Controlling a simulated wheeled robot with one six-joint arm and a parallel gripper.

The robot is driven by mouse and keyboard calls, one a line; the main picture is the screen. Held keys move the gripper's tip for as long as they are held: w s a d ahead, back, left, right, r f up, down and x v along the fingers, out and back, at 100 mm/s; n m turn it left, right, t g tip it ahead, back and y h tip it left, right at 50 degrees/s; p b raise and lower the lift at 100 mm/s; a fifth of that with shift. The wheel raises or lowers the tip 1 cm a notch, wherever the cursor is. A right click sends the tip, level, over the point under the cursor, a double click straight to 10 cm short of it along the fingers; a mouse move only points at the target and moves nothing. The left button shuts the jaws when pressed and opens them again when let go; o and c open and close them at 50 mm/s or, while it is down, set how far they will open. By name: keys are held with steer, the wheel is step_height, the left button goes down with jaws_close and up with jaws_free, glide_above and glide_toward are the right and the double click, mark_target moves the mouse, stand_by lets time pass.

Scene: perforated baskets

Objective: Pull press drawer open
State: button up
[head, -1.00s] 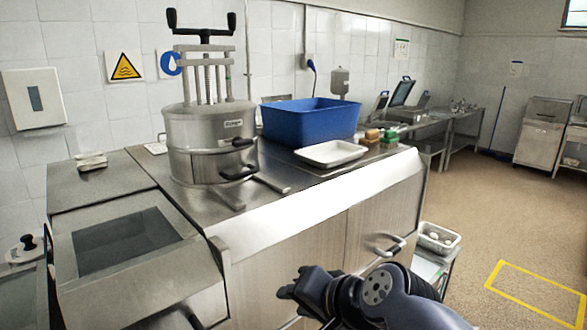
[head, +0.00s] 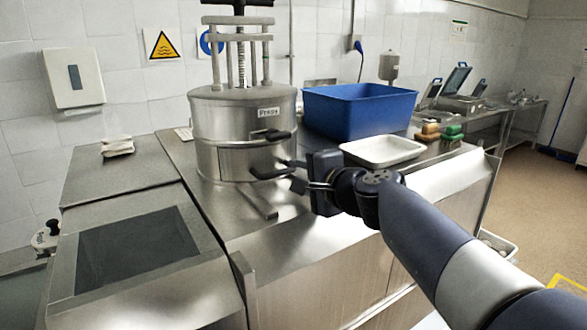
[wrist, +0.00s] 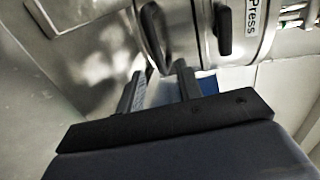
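The press (head: 222,112) is a steel drum with a screw frame on top, standing on the steel counter. It carries two black handles on its front, an upper handle (head: 270,135) beside the "Press" label and a lower handle (head: 268,171) on the lower band. No gap shows around the lower band. My gripper (head: 291,174) is just right of the lower handle, pointing at it, its fingers apart. In the wrist view the lower handle (wrist: 153,35) lies just ahead of the open fingers (wrist: 160,73), its end near the gap. The upper handle (wrist: 223,28) is right of them. Contact is unclear.
A blue bin (head: 360,110) and a white tray (head: 382,150) stand right of the press, close behind my arm. A flat bar (head: 258,200) sticks out below the press over the counter. A recessed basin (head: 138,248) is at the left.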

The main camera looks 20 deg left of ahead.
mark_target(288, 172)
steer(key=shift+p+x, duration=0.3)
steer(key=shift+x, duration=1.4)
jaws_close()
